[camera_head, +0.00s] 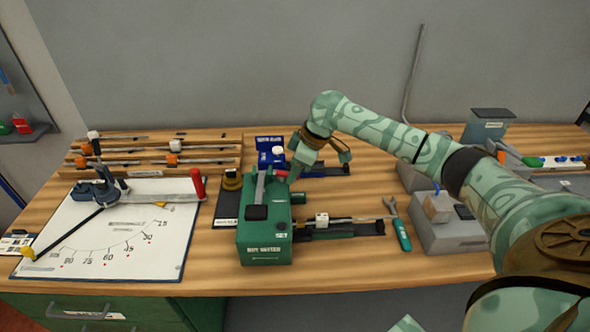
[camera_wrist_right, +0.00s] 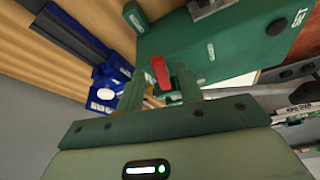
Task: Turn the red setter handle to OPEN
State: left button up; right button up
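The green nut setter box (camera_head: 265,242) stands on the bench in the middle of the head view. Its red handle (camera_head: 281,173) is at the box's far right, partly hidden by my gripper. In the right wrist view the red handle (camera_wrist_right: 160,72) shows between the fingertips of my right gripper (camera_wrist_right: 160,85), with gaps on both sides. My right gripper (camera_head: 292,172) is open and empty, pointing down at the handle. The green box (camera_wrist_right: 225,45) fills the wrist view's upper right and bears the word SET. No OPEN mark is readable. My left gripper is out of view.
A blue device (camera_head: 272,152) stands close behind the box. A rail fixture (camera_head: 345,229) and a green-handled wrench (camera_head: 402,232) lie to its right. A white angle board (camera_head: 120,262) with a red-handled lever (camera_head: 198,186) is at left. Bare bench lies in front right.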

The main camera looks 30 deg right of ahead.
jog(key=shift+s, duration=0.1)
jog(key=shift+c, duration=0.3)
grip_shut()
jog(key=shift+r+p, duration=0.2)
jog(key=shift+p, duration=0.15)
jog(key=n+p, duration=0.1)
jog(key=p, duration=0.1)
jog(key=n+p, duration=0.1)
jog(key=shift+w+d+r+g+y+p, duration=0.1)
jog(key=shift+w+d+g+y+p, duration=0.2)
jog(key=shift+y+p, duration=0.1)
jog(key=shift+w+f+n, duration=0.15)
jog(key=shift+f+n, duration=0.1)
jog(key=shift+n, duration=0.45)
jog(key=shift+o, duration=0.3)
grip_release()
